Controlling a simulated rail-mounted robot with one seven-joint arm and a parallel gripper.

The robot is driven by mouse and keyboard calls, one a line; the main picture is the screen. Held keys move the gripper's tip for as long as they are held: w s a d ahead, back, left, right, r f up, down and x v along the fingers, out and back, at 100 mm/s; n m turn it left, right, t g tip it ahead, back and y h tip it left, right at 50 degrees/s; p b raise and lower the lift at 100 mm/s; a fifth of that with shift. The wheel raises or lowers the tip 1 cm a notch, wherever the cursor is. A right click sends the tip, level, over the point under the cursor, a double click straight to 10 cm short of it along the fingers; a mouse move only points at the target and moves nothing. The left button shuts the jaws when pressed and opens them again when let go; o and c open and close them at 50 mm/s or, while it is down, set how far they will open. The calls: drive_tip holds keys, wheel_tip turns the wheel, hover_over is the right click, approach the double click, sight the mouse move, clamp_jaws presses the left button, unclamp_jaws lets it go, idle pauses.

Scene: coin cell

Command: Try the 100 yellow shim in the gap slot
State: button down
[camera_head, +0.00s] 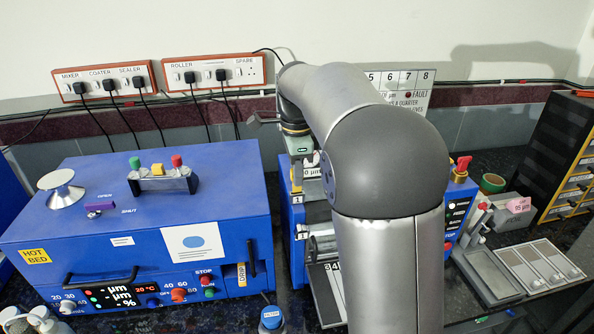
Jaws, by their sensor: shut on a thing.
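My gripper (299,158) points down over the left part of the blue machine (297,217) in the middle of the bench. It is shut on a thin, upright piece with a yellowish edge (297,177), which looks like the yellow shim; its number cannot be read. A white label ending in "0 µm" shows just right of the fingers. My arm covers most of this machine. I cannot make out the gap slot or whether the shim touches it.
A large blue hot-bed machine (80,215) stands close on the left. A blue-capped bottle (271,318) stands at the front.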

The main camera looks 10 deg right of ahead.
drive_tip(key=shift+f+b, duration=0.85)
drive_tip(key=shift+f, duration=0.7)
idle(0.5)
drive_tip(key=c, duration=1.3)
unclamp_jaws()
wheel_tip(320, 180, up, 17)
drive_tip(key=s+f+n, duration=0.6)
drive_tip(key=s+f, duration=0.2)
drive_tip(key=s, duration=0.1)
drive_tip(key=s+f+n, duration=0.6)
drive_tip(key=s+f, duration=0.3)
drive_tip(key=s, duration=0.1)
drive_tip(key=s+f+n+t, duration=0.1)
drive_tip(key=s+f+n, duration=0.5)
drive_tip(key=s+f, duration=0.2)
drive_tip(key=shift+s+f+n+p, duration=0.15)
drive_tip(key=shift+s+f+p, duration=0.05)
drive_tip(key=shift+s, duration=0.35)
drive_tip(key=shift+s+f+n+p, duration=0.15)
drive_tip(key=shift+s, duration=0.35)
